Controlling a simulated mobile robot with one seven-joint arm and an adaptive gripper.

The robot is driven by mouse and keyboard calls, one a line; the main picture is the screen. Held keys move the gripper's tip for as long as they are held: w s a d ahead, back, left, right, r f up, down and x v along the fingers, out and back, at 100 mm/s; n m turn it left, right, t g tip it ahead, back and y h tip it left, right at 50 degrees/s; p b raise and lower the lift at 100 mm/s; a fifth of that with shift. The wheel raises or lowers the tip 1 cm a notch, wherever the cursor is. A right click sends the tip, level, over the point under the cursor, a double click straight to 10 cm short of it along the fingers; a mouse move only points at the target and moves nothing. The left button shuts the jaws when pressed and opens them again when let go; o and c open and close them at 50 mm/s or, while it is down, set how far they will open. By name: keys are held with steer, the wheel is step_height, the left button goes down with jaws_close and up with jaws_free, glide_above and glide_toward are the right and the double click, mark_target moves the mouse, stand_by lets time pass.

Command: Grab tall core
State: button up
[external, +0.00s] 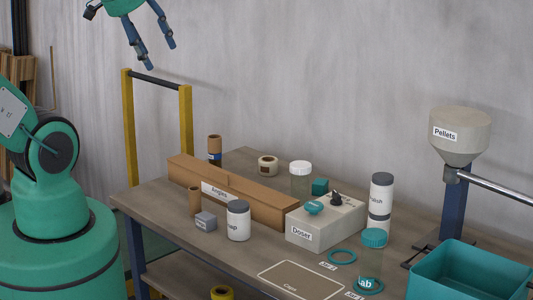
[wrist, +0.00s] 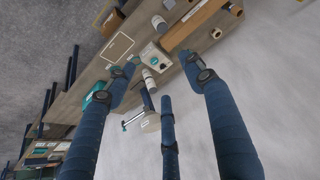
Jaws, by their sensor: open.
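Two upright brown cores show on the bench in the external view. One core (external: 214,145), with a dark blue band, stands behind the long brown box. A plain brown core (external: 195,200) stands in front of that box, near its left end. My gripper (external: 160,56) is open and empty, high above the bench's left end and well apart from both cores. In the wrist view my gripper's spread fingers (wrist: 174,52) hold nothing.
The long brown box (external: 262,205) runs along the bench. A grey block (external: 206,221), a white jar (external: 238,222) and a Doser box (external: 318,230) stand close by. A yellow frame (external: 128,130) rises behind the bench's left end. A teal bin (external: 470,285) is at right.

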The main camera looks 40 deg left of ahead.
steer(key=shift+w, duration=0.1)
steer(key=shift+c, duration=0.4)
steer(key=m+g+b, duration=0.2)
steer(key=g+b, duration=0.1)
steer(key=g, duration=0.3)
glide_above(193, 188)
step_height(193, 188, down, 38)
steer(key=shift+r, duration=0.15)
steer(key=shift+d, duration=0.1)
steer(key=shift+f+b, duration=0.6)
steer(key=shift+f, duration=3.7)
